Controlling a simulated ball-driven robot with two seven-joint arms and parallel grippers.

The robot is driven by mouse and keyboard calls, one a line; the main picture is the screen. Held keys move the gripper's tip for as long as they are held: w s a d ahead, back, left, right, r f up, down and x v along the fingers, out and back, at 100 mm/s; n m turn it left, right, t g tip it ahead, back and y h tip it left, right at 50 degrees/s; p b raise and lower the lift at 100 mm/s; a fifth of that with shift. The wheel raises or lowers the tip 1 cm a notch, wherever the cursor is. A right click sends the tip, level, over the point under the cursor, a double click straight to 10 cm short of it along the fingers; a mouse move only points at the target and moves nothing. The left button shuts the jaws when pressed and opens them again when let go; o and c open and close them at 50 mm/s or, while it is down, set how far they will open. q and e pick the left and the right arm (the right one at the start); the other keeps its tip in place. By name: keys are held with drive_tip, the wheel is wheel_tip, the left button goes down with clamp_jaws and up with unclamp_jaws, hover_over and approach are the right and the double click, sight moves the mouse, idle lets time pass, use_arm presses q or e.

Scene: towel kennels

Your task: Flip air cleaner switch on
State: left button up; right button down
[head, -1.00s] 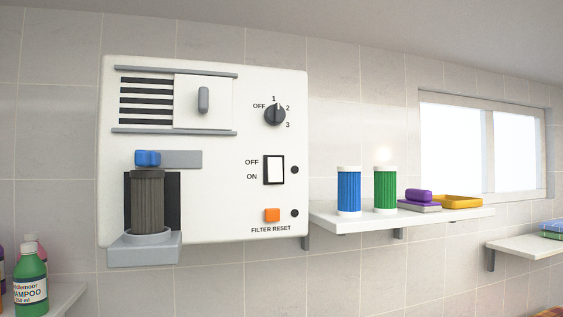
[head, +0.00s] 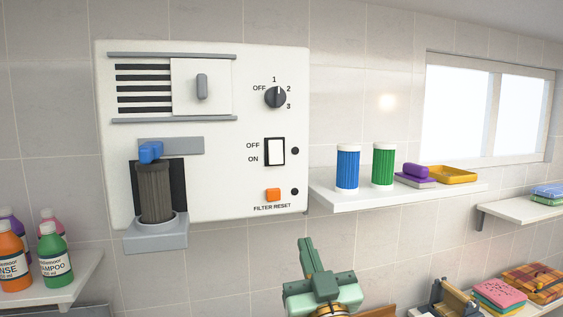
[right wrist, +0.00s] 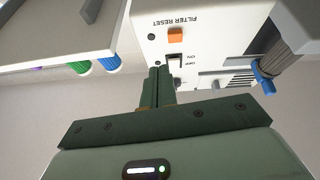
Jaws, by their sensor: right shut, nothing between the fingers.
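The white air cleaner (head: 220,190) hangs on the tiled wall. Its white rocker switch (head: 276,151) sits in a black frame, with OFF printed above ON at its left. In the right wrist view the switch (right wrist: 175,60) shows just beyond my fingertips, partly hidden by them. My right gripper (head: 306,240) is shut and empty, below the air cleaner in the head view; it also shows in the right wrist view (right wrist: 160,70). I cannot tell from these views whether it touches the panel. My left gripper is not in view.
An orange filter reset button (head: 273,195) is below the switch and a black dial (head: 275,97) above it. A grey filter (head: 155,192) stands at the panel's lower left. A shelf (head: 340,199) at right holds blue and green filters. Bottles stand at lower left.

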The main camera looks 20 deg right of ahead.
wheel_tip(320, 180, up, 7)
drive_tip(key=s+a+t+y, duration=0.1)
drive_tip(key=t, duration=0.1)
drive_tip(key=shift+s+a+f+y, duration=0.15)
drive_tip(key=shift+s+a+y, duration=0.15)
drive_tip(key=shift+s+a, duration=0.1)
drive_tip(key=p, duration=0.5)
approach(277, 156)
wheel_tip(277, 156, up, 4)
drive_tip(key=w, duration=0.3)
drive_tip(key=shift+w+f+p, duration=0.15)
drive_tip(key=shift+w+p, duration=0.2)
drive_tip(key=shift+w, duration=0.05)
drive_tip(key=shift+w+f, duration=0.15)
drive_tip(key=shift+w, duration=0.35)
